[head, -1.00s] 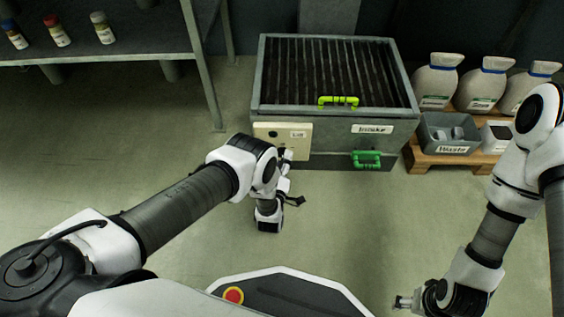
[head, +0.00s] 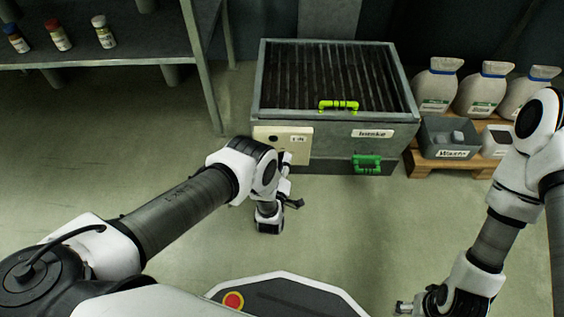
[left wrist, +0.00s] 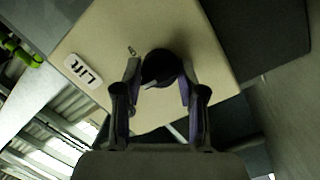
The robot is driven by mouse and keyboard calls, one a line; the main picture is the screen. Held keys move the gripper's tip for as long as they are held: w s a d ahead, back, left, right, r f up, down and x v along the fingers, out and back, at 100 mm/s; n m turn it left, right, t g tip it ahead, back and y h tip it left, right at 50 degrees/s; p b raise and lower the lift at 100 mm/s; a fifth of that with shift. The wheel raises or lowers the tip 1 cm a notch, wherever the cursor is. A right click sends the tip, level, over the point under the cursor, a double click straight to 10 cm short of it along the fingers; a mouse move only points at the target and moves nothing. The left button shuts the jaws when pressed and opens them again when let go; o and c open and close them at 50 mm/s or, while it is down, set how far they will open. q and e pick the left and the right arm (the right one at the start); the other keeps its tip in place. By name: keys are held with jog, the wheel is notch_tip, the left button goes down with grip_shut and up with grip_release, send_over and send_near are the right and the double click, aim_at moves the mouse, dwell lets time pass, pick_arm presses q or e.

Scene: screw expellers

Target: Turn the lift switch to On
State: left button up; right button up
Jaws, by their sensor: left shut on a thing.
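The lift switch is a dark round knob (left wrist: 160,68) on a cream panel (left wrist: 205,45) in the left wrist view. A white "Lift" label (left wrist: 82,70) is on the panel beside it. In the head view the panel (head: 268,136) is on the front left of the grey intake box, and my arm partly hides it. My left gripper (left wrist: 160,82) is shut on the knob, one finger on each side of it. In the head view it is mostly hidden behind my wrist. My right gripper (head: 404,307) is at the bottom right, away from the box, and its fingers are too small to judge.
The intake box (head: 335,120) has a yellow-green handle (head: 338,105) on top and a green handle (head: 367,164) low in front. Sacks (head: 480,92) and a grey waste bin (head: 448,142) stand on a pallet at right. A shelf (head: 130,45) with bottles is at left.

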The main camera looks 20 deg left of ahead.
pick_arm(q)
jog(key=m, duration=0.5)
jog(key=m+g, duration=0.1)
jog(key=m, duration=0.4)
jog(key=shift+r+y+p, duration=0.1)
jog(key=shift+y+p, duration=0.2)
jog(key=shift+p, duration=0.1)
dwell(0.3)
jog(key=o, duration=1.1)
jog(key=shift+o, duration=0.2)
jog(key=v, duration=1.2)
